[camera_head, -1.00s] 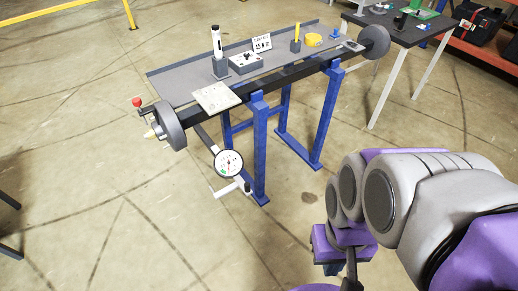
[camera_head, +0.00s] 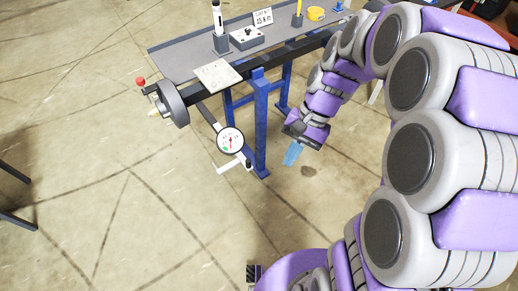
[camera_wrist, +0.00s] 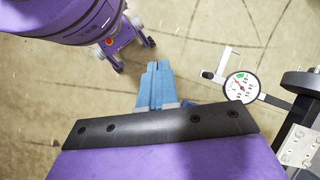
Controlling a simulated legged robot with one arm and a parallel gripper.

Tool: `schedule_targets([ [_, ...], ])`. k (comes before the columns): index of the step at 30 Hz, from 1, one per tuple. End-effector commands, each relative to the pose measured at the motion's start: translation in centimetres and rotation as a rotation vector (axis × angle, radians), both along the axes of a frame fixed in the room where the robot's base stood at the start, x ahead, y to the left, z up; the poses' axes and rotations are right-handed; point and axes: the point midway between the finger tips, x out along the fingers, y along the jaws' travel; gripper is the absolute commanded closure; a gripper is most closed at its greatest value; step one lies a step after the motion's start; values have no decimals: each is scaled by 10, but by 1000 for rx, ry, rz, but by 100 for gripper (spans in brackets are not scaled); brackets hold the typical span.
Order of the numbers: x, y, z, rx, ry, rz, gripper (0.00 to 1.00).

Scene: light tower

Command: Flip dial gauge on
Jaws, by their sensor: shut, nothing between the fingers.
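The dial gauge (camera_head: 230,141) has a round white face with a dark rim, a needle and a small green mark. It hangs low in front of the bench on a dark arm. A white crank-like lever (camera_head: 236,163) with a dark knob is just below it. In the wrist view the gauge (camera_wrist: 241,87) is right of centre, with the white lever (camera_wrist: 219,68) up and left of it. My gripper (camera_head: 291,155) is right of the gauge in the head view, apart from it. Its blue fingers (camera_wrist: 154,82) are together and empty in the wrist view.
The blue-legged bench (camera_head: 262,125) stands behind the gauge. A wheel (camera_head: 172,104) with a red knob (camera_head: 140,82) is at its left end. Its top holds a white plate (camera_head: 217,74), a black-and-white cylinder (camera_head: 218,22) and a switch box (camera_head: 246,38). Floor in front is clear.

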Motion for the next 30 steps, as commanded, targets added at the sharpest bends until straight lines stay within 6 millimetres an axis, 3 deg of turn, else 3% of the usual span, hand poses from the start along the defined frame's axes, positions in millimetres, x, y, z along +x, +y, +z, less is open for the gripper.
schedule_targets([
  [8,74,2,-25,76,138,-219,100],
  [16,133,-9,-70,123,272,-437,100],
  [24,164,-23,-108,140,359,-586,100],
  [30,168,-26,-118,144,381,-617,100],
])
